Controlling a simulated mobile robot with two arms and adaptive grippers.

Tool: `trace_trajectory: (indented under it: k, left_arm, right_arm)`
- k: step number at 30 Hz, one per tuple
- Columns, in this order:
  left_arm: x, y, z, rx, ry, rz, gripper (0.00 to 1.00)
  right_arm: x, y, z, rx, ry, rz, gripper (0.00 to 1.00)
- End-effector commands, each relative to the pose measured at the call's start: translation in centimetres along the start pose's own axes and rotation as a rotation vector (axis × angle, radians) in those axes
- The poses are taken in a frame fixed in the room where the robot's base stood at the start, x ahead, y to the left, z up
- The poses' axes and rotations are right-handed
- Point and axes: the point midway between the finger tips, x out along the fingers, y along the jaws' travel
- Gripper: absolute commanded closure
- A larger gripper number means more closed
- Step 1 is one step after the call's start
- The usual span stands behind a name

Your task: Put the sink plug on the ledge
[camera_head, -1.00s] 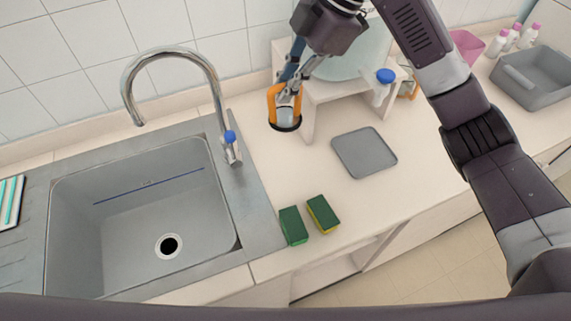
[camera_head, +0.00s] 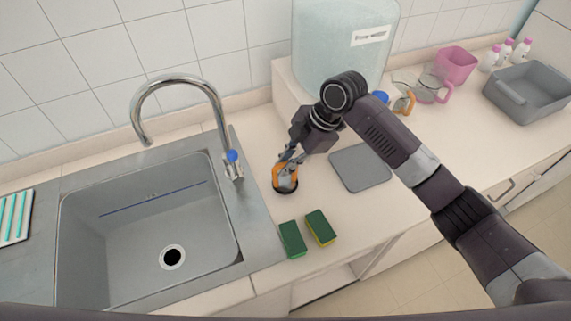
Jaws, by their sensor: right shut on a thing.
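My right gripper (camera_head: 289,164) reaches down to the counter just right of the tap. It is shut on a small orange, pale and black thing (camera_head: 285,187) with a round black base. The thing stands upright at or just above the counter top. The fingers cover part of it, and I cannot tell for sure whether it is the sink plug. The sink (camera_head: 150,235) is empty and its drain (camera_head: 172,257) shows a dark open hole. A low ledge (camera_head: 110,155) runs along the tiled wall behind the sink. My left gripper is not in view.
A chrome tap (camera_head: 222,130) stands at the sink's right. Two green sponges (camera_head: 292,239) (camera_head: 320,227) lie near the front edge. A grey tray (camera_head: 358,168), a water tank (camera_head: 345,50) on a white stand, jugs (camera_head: 403,98) and a grey basin (camera_head: 525,90) are further right.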

Motion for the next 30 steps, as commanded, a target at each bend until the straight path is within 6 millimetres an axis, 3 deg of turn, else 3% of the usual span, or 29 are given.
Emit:
trace_trajectory:
  k: [3,14,15,19,30]
  left_arm:
    - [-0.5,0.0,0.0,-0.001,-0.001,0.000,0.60]
    - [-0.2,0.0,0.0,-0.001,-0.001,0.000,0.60]
    - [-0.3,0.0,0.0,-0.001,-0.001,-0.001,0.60]
    - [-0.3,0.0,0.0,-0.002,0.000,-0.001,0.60]
    - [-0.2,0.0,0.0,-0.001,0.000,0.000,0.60]
  right_arm:
    - [1.1,-0.3,0.4,0.000,0.000,0.000,1.00]
    - [1.6,-0.3,0.6,-0.002,0.000,0.001,1.00]
    - [1.5,-0.3,0.6,-0.001,-0.001,0.000,0.86]
    - [1.5,-0.3,0.6,-0.001,-0.001,0.000,0.73]
    - [0.9,-0.2,0.6,-0.001,-0.001,0.003,0.73]
